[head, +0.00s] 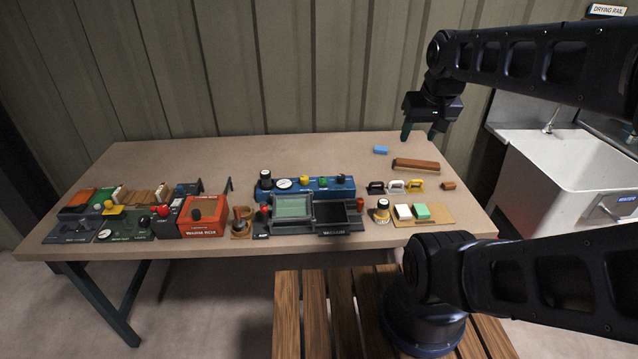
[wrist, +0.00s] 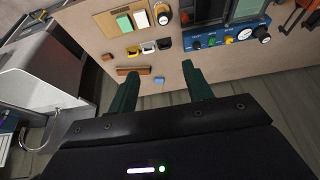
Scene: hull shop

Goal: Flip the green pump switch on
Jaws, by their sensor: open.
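A blue panel (head: 310,190) stands near the middle of the table with a gauge and several knobs, one of them a small green knob (head: 323,181). The blue panel also shows in the wrist view (wrist: 213,41). A dark green unit (head: 127,229) with a dial and a red knob sits at the front left. The labels are too small to tell which green part is the pump switch. My gripper (head: 418,134) is open and empty over the table's back right, to the right of the blue panel and apart from it. Its two fingers show in the wrist view (wrist: 160,74).
A red box (head: 204,219), grey trays (head: 293,209) and a board with white and green blocks (head: 436,216) line the front. A white sink (head: 565,170) stands beyond. The table's back is clear.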

